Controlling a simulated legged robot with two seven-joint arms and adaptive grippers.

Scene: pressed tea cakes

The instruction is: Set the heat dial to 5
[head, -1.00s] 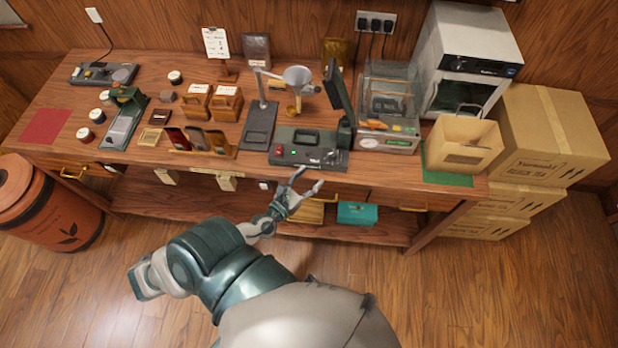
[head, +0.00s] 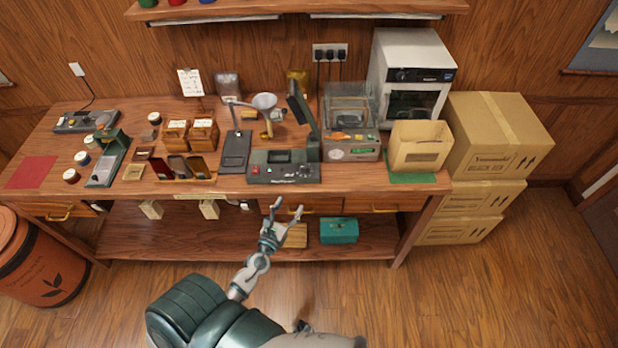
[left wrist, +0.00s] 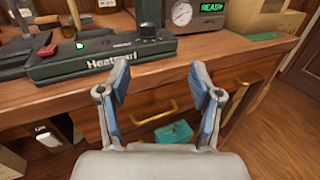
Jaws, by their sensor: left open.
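A dark green heat unit (head: 282,174) sits at the front edge of the wooden table. Its front bears lettering starting "Heat" in the left wrist view (left wrist: 112,64). A dark knob (left wrist: 148,31), which looks like the heat dial, stands at the right end of its top face; its setting is too small to read. A red switch (left wrist: 68,31) and a lit green indicator (left wrist: 80,45) are at the left. My left gripper (head: 289,207) is open and empty, in front of the table edge and apart from the unit. My right gripper is not in view.
A glass-sided machine (head: 351,150) with a gauge (left wrist: 181,13) and a green READY display (left wrist: 212,7) stands right of the unit. An open carton (head: 419,150) is farther right. A drawer handle (left wrist: 155,113) and teal box (head: 339,231) are below the tabletop.

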